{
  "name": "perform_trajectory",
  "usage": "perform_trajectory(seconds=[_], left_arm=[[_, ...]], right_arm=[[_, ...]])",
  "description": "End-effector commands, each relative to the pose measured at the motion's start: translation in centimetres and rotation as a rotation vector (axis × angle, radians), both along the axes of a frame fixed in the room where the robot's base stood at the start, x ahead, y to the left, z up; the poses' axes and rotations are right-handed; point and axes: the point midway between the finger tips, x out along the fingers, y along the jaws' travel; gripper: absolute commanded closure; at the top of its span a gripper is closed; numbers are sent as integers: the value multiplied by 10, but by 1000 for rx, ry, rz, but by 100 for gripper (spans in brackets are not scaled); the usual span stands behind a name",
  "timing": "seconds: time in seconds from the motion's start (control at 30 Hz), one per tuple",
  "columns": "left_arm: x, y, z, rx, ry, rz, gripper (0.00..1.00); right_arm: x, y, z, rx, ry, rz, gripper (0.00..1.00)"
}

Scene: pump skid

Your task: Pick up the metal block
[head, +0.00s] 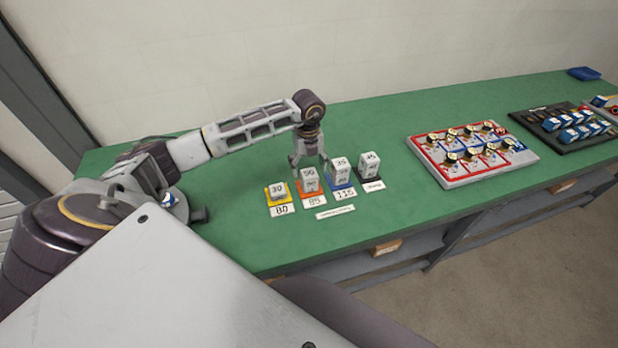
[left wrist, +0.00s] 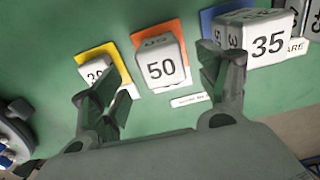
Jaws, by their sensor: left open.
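Several light grey, metal-looking blocks with printed numbers stand in a row on coloured pads on the green bench: 30 (head: 277,193) on yellow, 50 (head: 309,181) on orange, 35 (head: 341,173) on blue, and a last one (head: 369,166) on black. I cannot tell which one the task means. My left gripper (head: 307,160) points down, open and empty, just behind and above the 50 block. In the left wrist view, the 50 block (left wrist: 161,66) shows between the spread fingers, the 30 block (left wrist: 97,72) is partly hidden by the left finger, and the 35 block (left wrist: 266,42) is right.
A red-bordered tray (head: 472,153) with several round parts lies to the right. Beyond it are a black tray (head: 545,128) with blue-and-white parts and a blue dish (head: 584,73). Small labels lie before the blocks. The bench between blocks and red tray is clear.

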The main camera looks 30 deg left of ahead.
Motion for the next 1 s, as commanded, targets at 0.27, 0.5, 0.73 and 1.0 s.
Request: perform_trajectory(seconds=[0.27,0.5,0.73,1.0], left_arm=[[0,-3,-30,-1,2,-1,25],[0,-2,-43,0,0,0,25],[0,-2,-44,0,0,0,25],[0,-2,-44,0,0,0,34]], right_arm=[[0,-2,11,-2,0,1,60],[0,-2,12,-2,0,1,60],[0,-2,12,-2,0,1,60],[0,-2,12,-2,0,1,60]])
